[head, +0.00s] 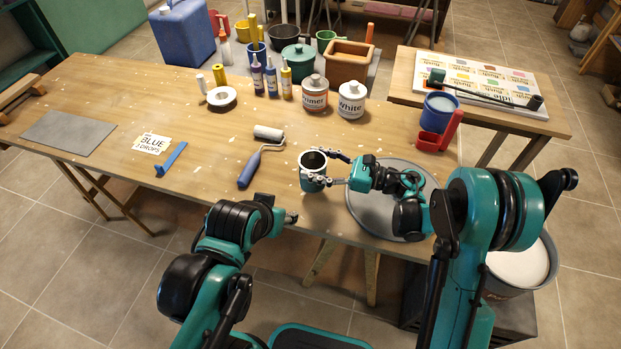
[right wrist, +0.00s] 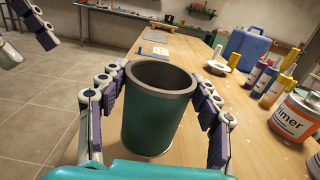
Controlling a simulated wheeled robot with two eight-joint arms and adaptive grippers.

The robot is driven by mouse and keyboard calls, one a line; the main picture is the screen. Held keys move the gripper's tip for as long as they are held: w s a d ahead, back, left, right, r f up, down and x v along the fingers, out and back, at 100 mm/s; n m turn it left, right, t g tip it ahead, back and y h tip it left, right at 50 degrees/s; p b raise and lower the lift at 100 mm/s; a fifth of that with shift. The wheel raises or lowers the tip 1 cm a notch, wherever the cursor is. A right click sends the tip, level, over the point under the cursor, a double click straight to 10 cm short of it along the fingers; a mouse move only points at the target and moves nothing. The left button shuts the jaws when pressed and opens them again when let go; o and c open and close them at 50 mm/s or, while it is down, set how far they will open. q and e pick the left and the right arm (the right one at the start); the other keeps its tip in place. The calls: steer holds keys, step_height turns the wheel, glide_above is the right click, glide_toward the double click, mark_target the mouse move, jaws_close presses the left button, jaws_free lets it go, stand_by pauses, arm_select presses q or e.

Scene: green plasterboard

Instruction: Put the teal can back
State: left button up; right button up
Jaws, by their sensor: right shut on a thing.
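The teal can (head: 313,181) is upright, open at the top with a dark inside, over the front part of the wooden table. My right gripper (head: 328,170) is shut on it from the right, one finger along each side. In the right wrist view the can (right wrist: 157,122) fills the space between the fingers. I cannot tell whether its base touches the tabletop. My left gripper (head: 289,217) is at the table's front edge, left of and nearer than the can, apart from it.
A grey round tray (head: 364,213) lies under my right gripper. A blue-handled roller (head: 255,163) lies left of the can. Primer (head: 314,95) and White (head: 351,101) tins stand behind. A blue cup (head: 437,112) and red holder (head: 440,134) are at right.

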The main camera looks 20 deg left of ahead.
steer(key=shift+s+a+f, duration=0.2)
steer(key=shift+a+f, duration=0.2)
steer(key=shift+a, duration=0.1)
steer(key=shift+f+b, duration=0.95)
steer(key=shift+f, duration=1)
steer(key=shift+f, duration=0.15)
steer(key=o, duration=1.5)
steer(key=shift+c, duration=0.2)
